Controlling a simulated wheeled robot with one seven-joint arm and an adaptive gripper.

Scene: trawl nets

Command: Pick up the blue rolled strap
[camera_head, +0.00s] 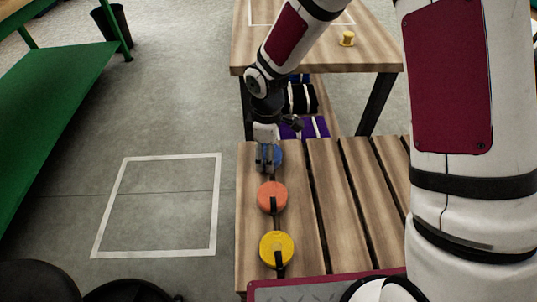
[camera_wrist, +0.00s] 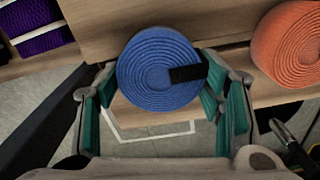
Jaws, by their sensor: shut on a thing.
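The blue rolled strap (camera_wrist: 150,80) is a flat spiral roll with a black tab, in the middle of the wrist view. My gripper (camera_wrist: 160,100) has its teal-padded fingers on either side of the roll and is shut on it. In the head view my gripper (camera_head: 267,158) is at the far end of the slatted wooden bench (camera_head: 335,215). It hides most of the blue strap, of which a blue edge (camera_head: 278,156) shows. I cannot tell whether the strap is clear of the bench.
An orange rolled strap (camera_head: 272,197) and a yellow rolled strap (camera_head: 277,249) lie nearer on the bench. Open floor lies left.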

